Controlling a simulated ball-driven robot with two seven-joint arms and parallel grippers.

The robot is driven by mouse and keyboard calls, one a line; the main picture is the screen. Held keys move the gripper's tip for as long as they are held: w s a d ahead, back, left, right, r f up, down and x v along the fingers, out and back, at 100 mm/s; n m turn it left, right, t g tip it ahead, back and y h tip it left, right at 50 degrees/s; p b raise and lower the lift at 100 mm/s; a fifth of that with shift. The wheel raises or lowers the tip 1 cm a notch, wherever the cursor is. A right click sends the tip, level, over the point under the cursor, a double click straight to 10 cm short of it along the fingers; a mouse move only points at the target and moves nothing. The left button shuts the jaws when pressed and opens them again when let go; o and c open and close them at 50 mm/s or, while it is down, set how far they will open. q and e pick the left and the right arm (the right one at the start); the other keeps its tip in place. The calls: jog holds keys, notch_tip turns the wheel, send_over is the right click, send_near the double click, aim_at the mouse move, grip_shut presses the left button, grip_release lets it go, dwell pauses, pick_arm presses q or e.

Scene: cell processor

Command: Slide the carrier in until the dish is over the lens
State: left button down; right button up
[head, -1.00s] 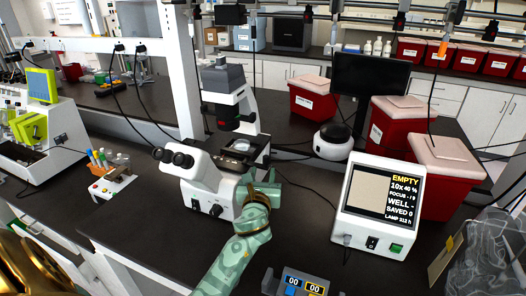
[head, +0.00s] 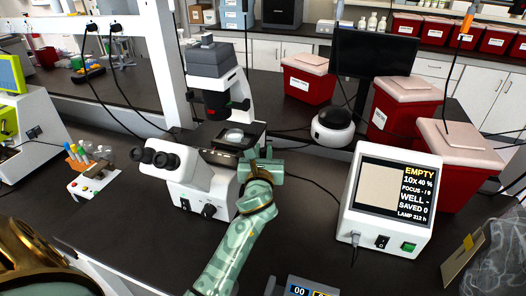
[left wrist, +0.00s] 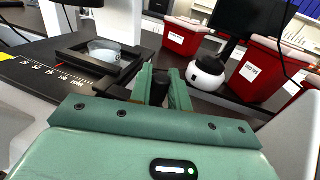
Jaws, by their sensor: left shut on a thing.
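The white microscope (head: 195,178) stands on the dark bench, with its dark lamp column (head: 217,97) above the stage. A clear round dish (head: 234,136) sits in the black carrier (head: 250,143) on the stage; the left wrist view shows the dish (left wrist: 104,50) in the carrier's frame (left wrist: 128,66). My left gripper (head: 262,170) is at the stage's right side. Its fingers (left wrist: 161,86) are shut on a dark knob (left wrist: 159,88), apparently the carrier's handle, right of the dish. The lens under the stage is hidden. My right gripper is not in view.
A white screen unit (head: 385,205) at right reads EMPTY, 10x, WELL - and SAVED 0. A tube rack (head: 90,178) stands left. A round white device (head: 333,127) and red bins (head: 308,78) stand behind. A millimetre scale (left wrist: 60,73) runs along the stage edge.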

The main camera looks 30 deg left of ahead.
aim_at(247, 148)
pick_arm(q)
jog(key=a+p, duration=0.1)
jog(key=a, duration=0.1)
jog(key=s+a+p, duration=0.1)
jog(key=a, duration=0.1)
jog(key=shift+a+r, duration=0.1)
jog(key=shift+a, duration=0.05)
jog(key=shift+s+a, duration=0.1)
jog(key=shift+a, duration=0.2)
jog(key=c, duration=1.4)
grip_release()
jog(key=shift+d, duration=0.1)
jog(key=shift+o, duration=0.2)
jog(key=v, duration=1.6)
jog(key=shift+f, duration=0.2)
jog(key=shift+s+d, duration=0.1)
jog(key=shift+d, duration=0.05)
